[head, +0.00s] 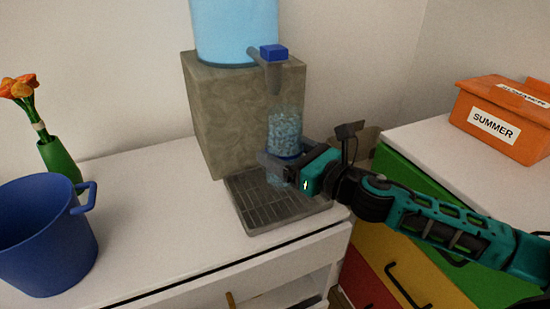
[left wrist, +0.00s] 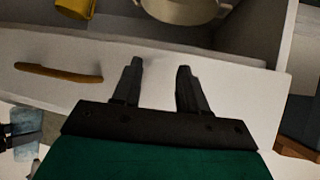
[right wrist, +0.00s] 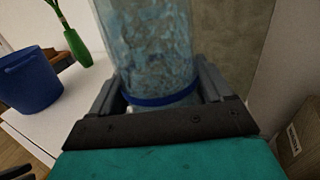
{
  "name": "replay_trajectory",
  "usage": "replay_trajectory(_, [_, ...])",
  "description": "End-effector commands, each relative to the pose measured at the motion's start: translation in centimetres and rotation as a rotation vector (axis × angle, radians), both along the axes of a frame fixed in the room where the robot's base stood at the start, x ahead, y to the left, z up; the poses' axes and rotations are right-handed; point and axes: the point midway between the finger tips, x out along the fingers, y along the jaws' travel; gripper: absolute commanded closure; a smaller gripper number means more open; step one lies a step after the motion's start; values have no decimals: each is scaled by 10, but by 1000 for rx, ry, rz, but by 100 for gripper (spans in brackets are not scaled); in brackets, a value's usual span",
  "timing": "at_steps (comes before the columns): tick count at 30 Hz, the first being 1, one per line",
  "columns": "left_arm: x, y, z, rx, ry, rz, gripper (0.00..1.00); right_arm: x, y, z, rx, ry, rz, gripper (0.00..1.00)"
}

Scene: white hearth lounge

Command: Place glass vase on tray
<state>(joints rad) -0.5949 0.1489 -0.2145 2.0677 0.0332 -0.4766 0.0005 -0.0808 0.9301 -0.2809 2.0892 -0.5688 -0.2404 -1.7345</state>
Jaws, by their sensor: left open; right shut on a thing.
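The glass vase (head: 285,130) is a clear, upright cylinder with blue-grey pebbly filling and a blue band. My right gripper (head: 284,165) is shut around its lower part, and the vase fills the space between the fingers in the right wrist view (right wrist: 150,50). The vase is over the right back part of the dark ridged tray (head: 252,213), below the dispenser spout. I cannot tell whether its base touches the tray. My left gripper (left wrist: 160,66) is open and empty in the left wrist view, in front of a white drawer front.
The stone-like dispenser (head: 215,115) stands right behind the tray, its spout (head: 272,70) overhanging. A blue mug (head: 45,240) and a green vase with orange flowers (head: 58,160) stand left. An orange box (head: 505,120) sits on the right cabinet. The counter between mug and tray is clear.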

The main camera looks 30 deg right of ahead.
Motion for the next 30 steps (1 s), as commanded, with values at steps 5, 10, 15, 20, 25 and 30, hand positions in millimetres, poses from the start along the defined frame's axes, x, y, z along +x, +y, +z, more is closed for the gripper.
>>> replay_trajectory(5, [0,-1,3,-4,0,3,57,19,6,3,1,-6,-1,74])
replay_trajectory(10, [0,-1,2,-4,0,3,57,25,8,-1,2,-3,-1,74])
replay_trajectory(15, [0,-1,-9,-3,0,2,57,24,9,-24,4,0,-2,74])
replay_trajectory(20, [0,0,-14,-1,-1,1,57,24,9,-35,1,-3,0,74])
replay_trajectory(25, [0,1,-12,4,-1,-3,57,24,9,-34,0,-3,0,74])
replay_trajectory(30, [1,1,-15,6,-2,-4,57,24,8,-39,0,0,0,19])
